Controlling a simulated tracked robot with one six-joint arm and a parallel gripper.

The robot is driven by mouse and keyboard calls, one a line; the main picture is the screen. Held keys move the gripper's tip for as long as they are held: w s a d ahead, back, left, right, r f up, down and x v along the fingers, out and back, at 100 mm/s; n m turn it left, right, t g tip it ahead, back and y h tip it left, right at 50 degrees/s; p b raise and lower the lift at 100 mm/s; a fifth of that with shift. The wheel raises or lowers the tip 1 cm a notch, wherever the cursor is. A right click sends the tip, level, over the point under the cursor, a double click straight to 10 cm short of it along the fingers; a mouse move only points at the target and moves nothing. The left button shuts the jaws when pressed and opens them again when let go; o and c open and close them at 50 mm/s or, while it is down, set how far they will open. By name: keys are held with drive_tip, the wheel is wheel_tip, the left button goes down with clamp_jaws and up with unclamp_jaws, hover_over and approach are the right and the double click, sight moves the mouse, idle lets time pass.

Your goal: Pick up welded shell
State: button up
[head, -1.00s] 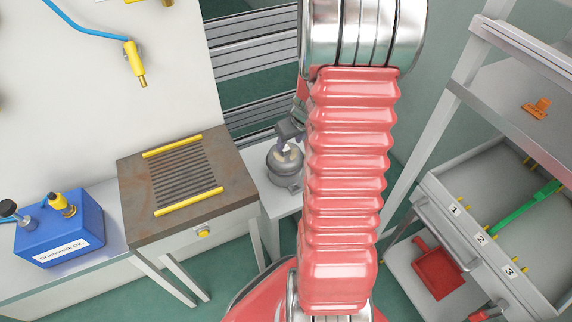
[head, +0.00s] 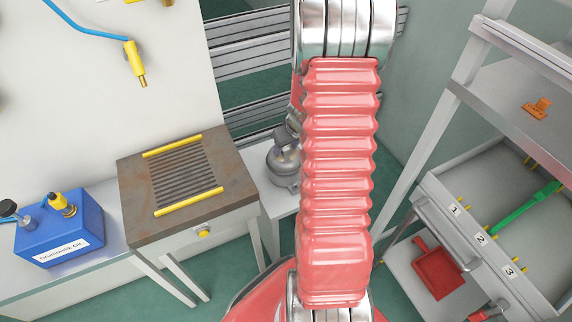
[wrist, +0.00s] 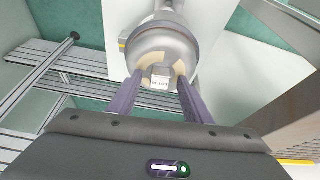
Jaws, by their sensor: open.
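The welded shell (head: 283,168) is a grey metal rounded body on a small light-grey stand. It is partly hidden behind my arm in the head view. In the wrist view the shell (wrist: 163,50) is straight ahead, with a small white label on its near part. My gripper (wrist: 158,82) has its two purple-grey fingers apart, one to each side of the shell's near lower part. I cannot tell whether the fingers touch it. In the head view the gripper is mostly hidden by my arm.
A brown worktable (head: 135,205) with a slatted grate stands left of the stand (head: 280,208). A blue oil box (head: 60,232) is at far left. A grey shelf rack (head: 465,190) with a numbered tray and a red dustpan (head: 437,273) is at right. Metal rails (head: 250,45) are behind.

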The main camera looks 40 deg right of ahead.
drive_tip(key=shift+c, duration=0.3)
clamp_jaws()
idle(0.5)
idle(0.8)
